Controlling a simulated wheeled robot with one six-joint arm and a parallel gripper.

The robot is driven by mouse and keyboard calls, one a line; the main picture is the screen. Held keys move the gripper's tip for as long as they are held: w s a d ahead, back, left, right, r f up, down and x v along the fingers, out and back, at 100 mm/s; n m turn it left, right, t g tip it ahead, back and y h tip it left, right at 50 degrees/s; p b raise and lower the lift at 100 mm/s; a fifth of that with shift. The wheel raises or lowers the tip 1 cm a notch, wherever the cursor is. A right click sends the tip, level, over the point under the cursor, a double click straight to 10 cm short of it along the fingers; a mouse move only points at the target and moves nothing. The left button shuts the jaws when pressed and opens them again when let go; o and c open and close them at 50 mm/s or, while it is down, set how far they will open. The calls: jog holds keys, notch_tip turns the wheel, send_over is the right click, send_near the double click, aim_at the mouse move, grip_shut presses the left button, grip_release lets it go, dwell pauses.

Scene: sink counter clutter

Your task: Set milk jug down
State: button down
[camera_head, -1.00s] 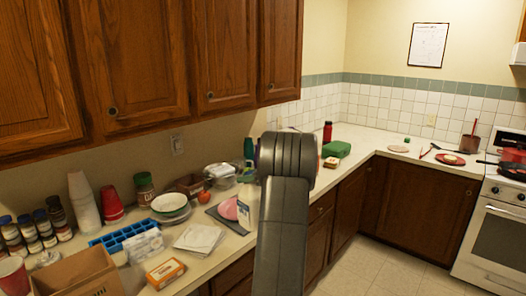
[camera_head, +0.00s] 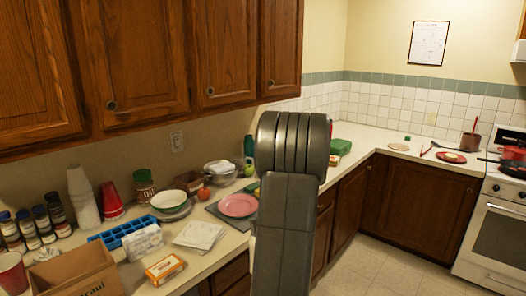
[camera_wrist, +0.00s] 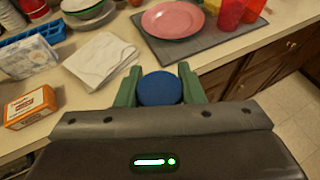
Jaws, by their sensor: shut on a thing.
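In the wrist view my gripper (camera_wrist: 159,72) has its two green fingers closed on either side of a round blue top (camera_wrist: 160,92). This looks like the cap of the milk jug; the jug's body below it is hidden by the gripper. I cannot tell whether the jug touches anything beneath. In the head view my own arm hides the gripper and nearly all of the jug. The counter (camera_wrist: 75,92) lies below the gripper, with the pink plate (camera_wrist: 173,20) on its dark mat (camera_wrist: 205,50) beyond the fingers.
Folded napkins (camera_wrist: 100,62) and an orange box (camera_wrist: 32,106) lie left of the gripper. Red cups (camera_wrist: 231,13) stand beyond it, right of the plate. The counter's front edge (camera_wrist: 68,125) is close. A cardboard box (camera_head: 75,272) sits at the near left.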

jog(key=shift+m+t+h, duration=0.4)
jog(key=shift+m+h, duration=0.4)
jog(key=shift+s+d+f, duration=0.2)
jog(key=shift+s+f, duration=0.35)
jog(key=shift+s, duration=0.15)
jog(key=shift+s+d+f, duration=0.25)
jog(key=shift+s+f, duration=0.35)
jog(key=shift+s, duration=0.1)
jog(key=shift+s+d+f, duration=0.2)
jog(key=shift+s+f, duration=0.35)
jog(key=shift+s, duration=0.15)
jog(key=shift+r, duration=0.1)
